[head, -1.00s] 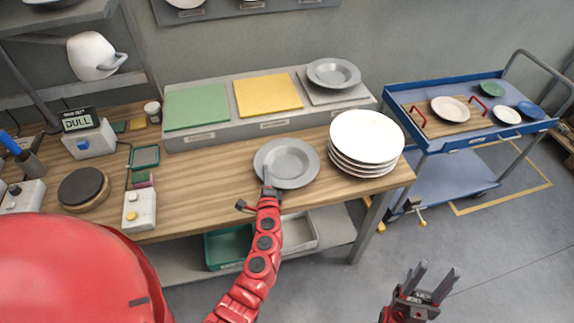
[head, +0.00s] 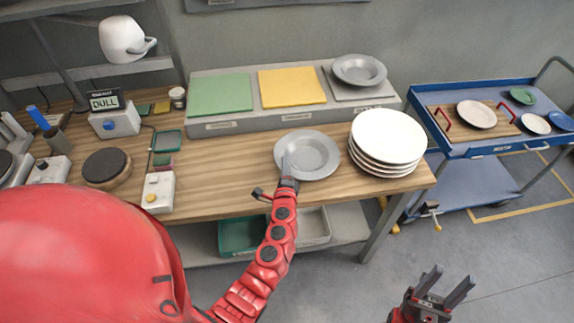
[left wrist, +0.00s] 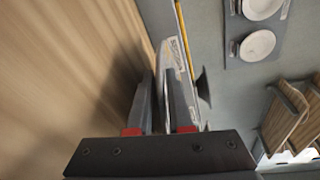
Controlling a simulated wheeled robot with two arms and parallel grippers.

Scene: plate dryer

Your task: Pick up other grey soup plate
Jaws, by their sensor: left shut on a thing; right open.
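One grey soup plate (head: 320,158) is on or just above the wooden worktop, left of a white plate stack; I cannot tell if it touches the wood. My left gripper (head: 287,172) is shut on its near-left rim; the fingertips overlap the plate. In the left wrist view the two fingers (left wrist: 165,108) are close together, with little of the plate to be made out between them. Another grey soup plate (head: 360,69) sits on a grey mat on the raised ledge behind. My right gripper (head: 445,285) is open and empty, low over the floor right of the table.
The white plate stack (head: 388,137) stands at the worktop's right end. Green (head: 221,95) and yellow (head: 292,88) mats lie on the ledge (head: 240,123). Dials and small boxes crowd the left side. A blue trolley (head: 465,151) with plates stands to the right.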

